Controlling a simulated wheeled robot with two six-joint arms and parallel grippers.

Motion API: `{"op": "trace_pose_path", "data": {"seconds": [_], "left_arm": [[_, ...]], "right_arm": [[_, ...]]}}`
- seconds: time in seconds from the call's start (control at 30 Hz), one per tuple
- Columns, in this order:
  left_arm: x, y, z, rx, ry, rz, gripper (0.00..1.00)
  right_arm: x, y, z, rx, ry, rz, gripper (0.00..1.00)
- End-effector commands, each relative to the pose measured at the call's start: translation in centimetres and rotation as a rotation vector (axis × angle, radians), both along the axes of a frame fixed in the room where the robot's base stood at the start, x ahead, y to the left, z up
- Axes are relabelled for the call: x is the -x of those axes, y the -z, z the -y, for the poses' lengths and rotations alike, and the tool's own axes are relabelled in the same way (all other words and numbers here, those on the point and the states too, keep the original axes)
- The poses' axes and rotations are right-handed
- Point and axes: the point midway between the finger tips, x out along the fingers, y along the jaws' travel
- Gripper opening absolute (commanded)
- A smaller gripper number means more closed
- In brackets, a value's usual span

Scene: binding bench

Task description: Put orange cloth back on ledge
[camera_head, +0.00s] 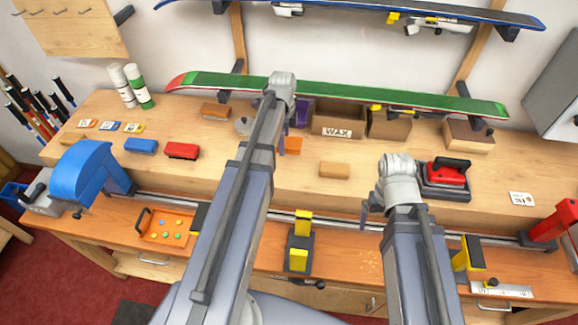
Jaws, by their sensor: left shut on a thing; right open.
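A small orange cloth (294,146) shows just to the right of my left gripper (283,147), over the raised wooden ledge (230,170). My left gripper is shut on the orange cloth; my arm hides most of the fingers and part of the cloth. I cannot tell whether the cloth touches the ledge. My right gripper (367,211) is open and empty near the ledge's front edge, partly hidden by its own wrist.
A wax box (338,118), a tan block (334,169) and a red iron (447,172) stand on the ledge. Blue (141,146) and red (182,151) blocks lie to the left. A green ski (340,91) hangs low above the back. Yellow-topped vises line the front.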

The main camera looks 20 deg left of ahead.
Motion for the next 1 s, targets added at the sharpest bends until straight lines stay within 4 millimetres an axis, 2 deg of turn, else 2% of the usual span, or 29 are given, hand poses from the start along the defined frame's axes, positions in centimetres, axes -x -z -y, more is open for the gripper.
{"op": "trace_pose_path", "data": {"seconds": [0.13,0.27,0.6,0.87,1.0], "left_arm": [[0.0,0.2,0.0,0.000,0.000,0.000,0.39],[0.0,1.2,0.0,0.000,0.000,0.000,0.39],[0.0,6.1,0.0,0.000,0.000,0.000,0.39],[0.0,6.4,0.0,0.000,0.000,0.000,0.39],[0.0,7.5,0.0,0.000,0.000,0.000,0.39]], "right_arm": [[0.0,0.2,0.0,0.000,0.000,0.000,1.00],[0.0,1.2,0.0,0.000,-0.001,0.000,1.00],[0.0,6.1,0.0,0.001,-0.003,0.000,1.00],[0.0,6.4,0.0,0.001,-0.002,0.000,1.00],[0.0,7.5,0.0,0.001,-0.002,0.000,1.00]]}}
